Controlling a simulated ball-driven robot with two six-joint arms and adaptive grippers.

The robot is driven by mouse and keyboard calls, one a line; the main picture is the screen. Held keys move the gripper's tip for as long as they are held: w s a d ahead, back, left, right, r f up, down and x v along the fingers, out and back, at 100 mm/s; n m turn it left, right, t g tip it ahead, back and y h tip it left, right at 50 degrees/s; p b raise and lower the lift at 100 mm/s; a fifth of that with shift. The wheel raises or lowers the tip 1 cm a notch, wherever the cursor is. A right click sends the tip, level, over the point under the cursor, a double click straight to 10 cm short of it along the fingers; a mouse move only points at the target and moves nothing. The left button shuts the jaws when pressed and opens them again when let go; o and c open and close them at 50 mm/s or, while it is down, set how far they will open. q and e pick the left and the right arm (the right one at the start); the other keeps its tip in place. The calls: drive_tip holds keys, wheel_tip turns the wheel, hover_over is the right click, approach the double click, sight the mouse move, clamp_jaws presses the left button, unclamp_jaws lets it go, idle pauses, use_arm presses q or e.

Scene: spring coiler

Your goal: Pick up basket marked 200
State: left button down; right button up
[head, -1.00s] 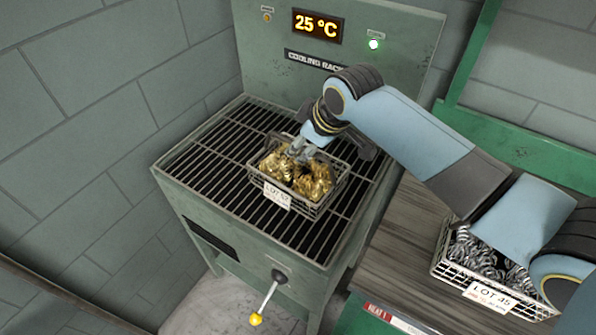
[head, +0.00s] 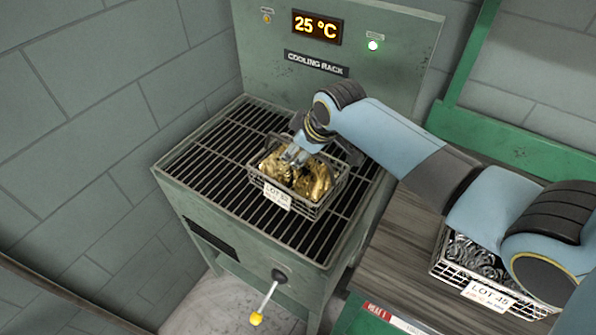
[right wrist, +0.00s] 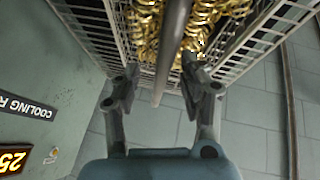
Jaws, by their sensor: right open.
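A wire basket (head: 314,209) full of gold springs (head: 312,180) stands on the cooling rack. Its front tag (head: 278,196) starts with "LOT"; its number and small print are too blurred to read surely. My right gripper (head: 293,155) is over the basket, reaching in from the right. In the right wrist view the right gripper (right wrist: 160,72) is open, with a grey bar (right wrist: 172,45), apparently the basket's handle, running between its fingers. The basket's wire wall (right wrist: 92,32) and springs lie beyond the fingers. My left gripper is out of view.
The cooling rack (head: 215,150) has free slats around the basket; its display (head: 317,26) reads 25 °C. A lever with a yellow knob (head: 256,318) sticks out in front. Another basket (head: 446,270) of grey springs, tagged "LOT 45", stands on the wooden bench (head: 400,235) under my right arm.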

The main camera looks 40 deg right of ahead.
drive_tip(key=shift+c, duration=0.3)
clamp_jaws()
drive_tip(key=shift+w, duration=0.1)
idle(0.4)
